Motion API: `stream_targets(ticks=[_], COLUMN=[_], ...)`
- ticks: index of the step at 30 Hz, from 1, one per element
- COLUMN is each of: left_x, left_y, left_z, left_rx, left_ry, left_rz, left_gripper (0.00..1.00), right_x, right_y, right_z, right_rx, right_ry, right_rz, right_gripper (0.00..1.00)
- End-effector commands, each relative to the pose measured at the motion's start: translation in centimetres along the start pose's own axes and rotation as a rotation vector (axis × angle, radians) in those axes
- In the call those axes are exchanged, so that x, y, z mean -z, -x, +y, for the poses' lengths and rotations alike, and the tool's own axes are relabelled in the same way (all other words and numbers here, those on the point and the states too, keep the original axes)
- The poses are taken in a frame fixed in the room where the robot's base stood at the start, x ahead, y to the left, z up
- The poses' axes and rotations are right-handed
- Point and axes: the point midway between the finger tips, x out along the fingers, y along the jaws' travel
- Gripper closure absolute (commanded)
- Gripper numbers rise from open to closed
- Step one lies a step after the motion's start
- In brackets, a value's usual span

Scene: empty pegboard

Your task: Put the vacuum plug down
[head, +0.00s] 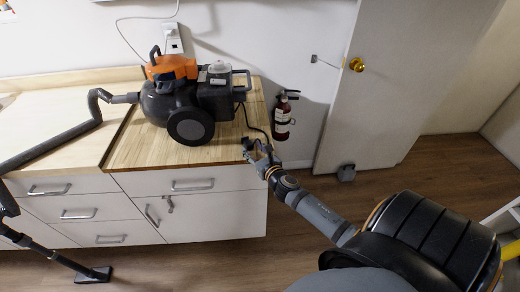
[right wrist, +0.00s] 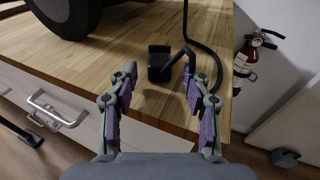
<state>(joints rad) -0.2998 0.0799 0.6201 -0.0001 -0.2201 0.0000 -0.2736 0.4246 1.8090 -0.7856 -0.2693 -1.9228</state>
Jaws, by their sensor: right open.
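The vacuum plug (right wrist: 159,64) is a small black block on the wooden counter near its front right edge, with a dark cord beside it. In the right wrist view it sits just beyond and between the fingertips of my right gripper (right wrist: 160,84), which is open with a clear gap. In the head view the right gripper (head: 258,154) reaches in over the counter's right corner and the plug is hard to make out there. The vacuum (head: 172,100), black with an orange top, stands on the counter (head: 135,150). My left gripper is out of view.
The vacuum's hose (head: 70,133) runs left across the counter. A wall outlet (head: 173,44) with a pale cord is behind the vacuum. A fire extinguisher (head: 283,116) hangs right of the counter, beside a white door (head: 385,90). White drawers (head: 210,212) are below. Bare wood surrounds the plug.

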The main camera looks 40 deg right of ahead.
Motion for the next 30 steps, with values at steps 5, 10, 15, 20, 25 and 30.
stream_targets(ticks=[5,10,15,20,25,30], left_x=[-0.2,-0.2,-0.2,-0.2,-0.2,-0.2], left_y=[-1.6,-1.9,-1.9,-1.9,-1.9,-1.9], left_z=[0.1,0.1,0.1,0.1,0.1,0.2], left_rx=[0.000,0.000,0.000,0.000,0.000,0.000], left_ry=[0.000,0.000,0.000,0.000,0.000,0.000], left_rz=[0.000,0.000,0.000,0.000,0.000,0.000], left_gripper=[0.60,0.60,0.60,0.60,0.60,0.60], right_x=[0.5,0.2,0.1,0.0,0.2,3.8], right_y=[4.4,6.9,7.7,7.7,7.6,6.7], right_z=[0.1,0.0,0.1,0.0,0.0,-0.2], right_rx=[-0.004,-0.002,-0.001,0.000,0.002,0.046], right_ry=[0.006,0.003,-0.001,-0.001,-0.020,-0.510], right_rz=[0.003,0.002,0.000,-0.001,0.003,0.080], right_gripper=[0.51,0.51,0.51,0.51,0.51,0.51])
